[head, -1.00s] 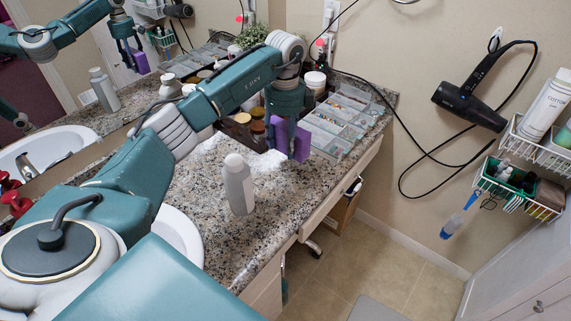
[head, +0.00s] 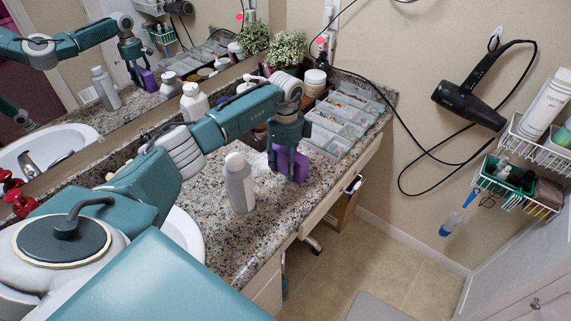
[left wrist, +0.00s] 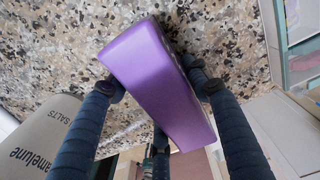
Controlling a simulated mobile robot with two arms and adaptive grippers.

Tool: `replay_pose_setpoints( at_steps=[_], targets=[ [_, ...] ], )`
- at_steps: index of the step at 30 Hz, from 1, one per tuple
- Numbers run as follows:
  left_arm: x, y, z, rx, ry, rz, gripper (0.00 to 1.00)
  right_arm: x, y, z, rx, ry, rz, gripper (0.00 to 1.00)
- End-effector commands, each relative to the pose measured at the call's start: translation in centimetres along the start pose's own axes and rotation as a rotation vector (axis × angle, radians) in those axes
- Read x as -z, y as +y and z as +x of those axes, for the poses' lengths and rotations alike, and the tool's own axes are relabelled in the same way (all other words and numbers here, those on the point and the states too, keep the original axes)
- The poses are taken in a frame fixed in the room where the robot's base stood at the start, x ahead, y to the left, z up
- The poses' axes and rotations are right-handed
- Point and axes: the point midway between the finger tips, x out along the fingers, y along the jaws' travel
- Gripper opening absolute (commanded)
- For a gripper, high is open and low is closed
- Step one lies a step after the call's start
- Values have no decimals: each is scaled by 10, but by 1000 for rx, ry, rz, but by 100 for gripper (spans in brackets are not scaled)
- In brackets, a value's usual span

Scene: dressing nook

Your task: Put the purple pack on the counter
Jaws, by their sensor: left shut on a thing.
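The purple pack (head: 290,164) is between the fingers of my left gripper (head: 288,160), just above or touching the granite counter (head: 222,238); I cannot tell which. In the left wrist view the pack (left wrist: 160,85) is tilted between the dark fingers, with speckled granite behind it. My left gripper is shut on the pack. My right gripper does not show in these views.
A grey-white bottle (head: 239,184) stands on the counter just left of the pack. Clear organizer trays (head: 345,122) lie behind it on the right. The sink (head: 180,236) is at the left. Bare counter lies in front of the pack.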

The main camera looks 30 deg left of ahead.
Motion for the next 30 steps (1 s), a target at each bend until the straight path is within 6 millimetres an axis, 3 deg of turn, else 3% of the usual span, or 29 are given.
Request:
replay_pose_setpoints(
  at_steps=[2,3,5,17,20,30],
  targets=[
    [0,0,2,1,0,0,12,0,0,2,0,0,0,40],
    [0,0,2,0,0,0,55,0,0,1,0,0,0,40],
    [0,0,2,0,0,0,66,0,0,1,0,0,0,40],
    [0,-1,-4,2,0,0,67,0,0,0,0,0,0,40],
    [0,-2,-18,4,0,2,67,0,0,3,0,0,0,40],
    [0,-1,-89,5,-1,0,67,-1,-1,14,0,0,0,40]
  ],
)
